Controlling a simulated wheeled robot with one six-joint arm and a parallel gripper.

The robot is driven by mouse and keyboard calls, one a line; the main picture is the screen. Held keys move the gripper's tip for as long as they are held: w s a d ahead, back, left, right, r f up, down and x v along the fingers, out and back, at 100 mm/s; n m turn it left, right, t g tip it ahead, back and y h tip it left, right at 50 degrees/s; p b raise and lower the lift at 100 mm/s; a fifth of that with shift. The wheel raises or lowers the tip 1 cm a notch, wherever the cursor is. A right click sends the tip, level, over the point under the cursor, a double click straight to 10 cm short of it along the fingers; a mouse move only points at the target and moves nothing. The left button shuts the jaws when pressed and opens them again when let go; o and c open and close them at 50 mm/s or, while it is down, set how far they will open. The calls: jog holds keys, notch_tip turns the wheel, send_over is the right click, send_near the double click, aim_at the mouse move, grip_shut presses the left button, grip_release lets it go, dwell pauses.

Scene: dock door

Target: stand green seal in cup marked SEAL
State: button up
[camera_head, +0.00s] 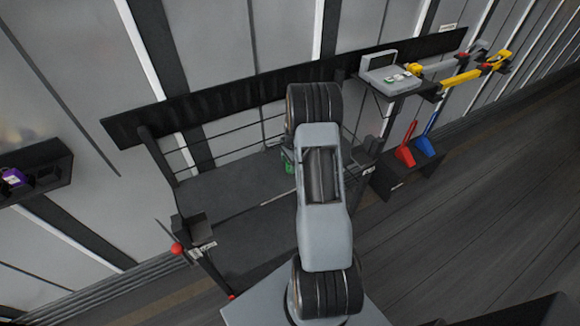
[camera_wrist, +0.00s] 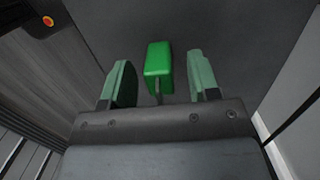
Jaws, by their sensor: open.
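In the wrist view the green seal (camera_wrist: 158,60) shows as a bright green block with a thin stem below it, over a dark grey surface. My gripper (camera_wrist: 161,75) has its two pale green fingers apart, one on each side of the seal, with a visible gap to both. In the head view my own arm hides most of the gripper and the seal; a small green patch shows at the arm's left edge. A dark open-topped holder (camera_head: 193,226) with a small white label stands at the dark bench's left front corner. I cannot read its label, so I cannot tell if it is the SEAL cup.
The dark bench (camera_head: 235,250) has a thin rail frame at its back. A red ball (camera_head: 177,249) is beside the holder. A black shelf (camera_head: 55,160) with a purple item is far left. A grey scale-like device (camera_head: 390,72) and red (camera_head: 405,148) and blue (camera_head: 428,138) tools are right.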

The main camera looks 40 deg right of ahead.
grip_shut()
dwell(0.4)
jog(key=shift+r, duration=0.1)
